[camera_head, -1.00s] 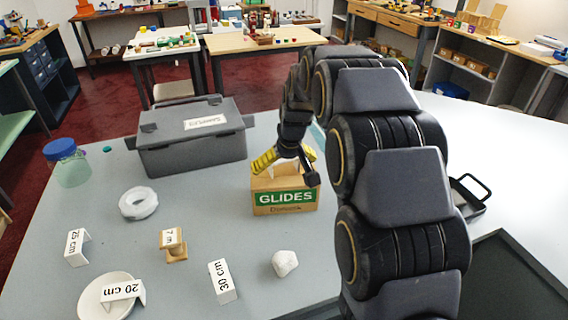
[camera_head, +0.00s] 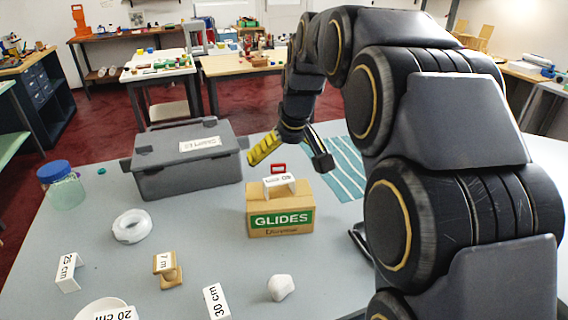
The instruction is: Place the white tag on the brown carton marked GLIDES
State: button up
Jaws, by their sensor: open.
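The brown carton (camera_head: 281,223) with a green GLIDES label stands near the middle of the counter. A white folded tag (camera_head: 279,184) printed with what looks like 40 cm rests on its top. My gripper (camera_head: 291,159) is open and empty, its yellow-padded finger to the left and a dark finger to the right. It is above and behind the carton, apart from the tag.
Tags marked 25 cm (camera_head: 68,272) and 30 cm (camera_head: 216,302) stand at the front. A tape roll (camera_head: 132,226), wooden stand (camera_head: 168,270) and white lump (camera_head: 281,287) lie around. A grey box (camera_head: 188,165) and jar (camera_head: 62,186) are further back. A small red piece (camera_head: 278,168) shows behind the tag.

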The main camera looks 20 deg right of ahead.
jog(key=s+a+f+g, duration=0.2)
jog(key=s, duration=0.9)
jog(key=s+a+f+g, duration=0.2)
jog(key=s+a, duration=0.1)
jog(key=s, duration=0.8)
jog(key=s+a+f+g, duration=0.2)
jog(key=s+a, duration=0.1)
jog(key=s, duration=0.8)
jog(key=shift+a+f, duration=0.15)
jog(key=shift+f, duration=0.15)
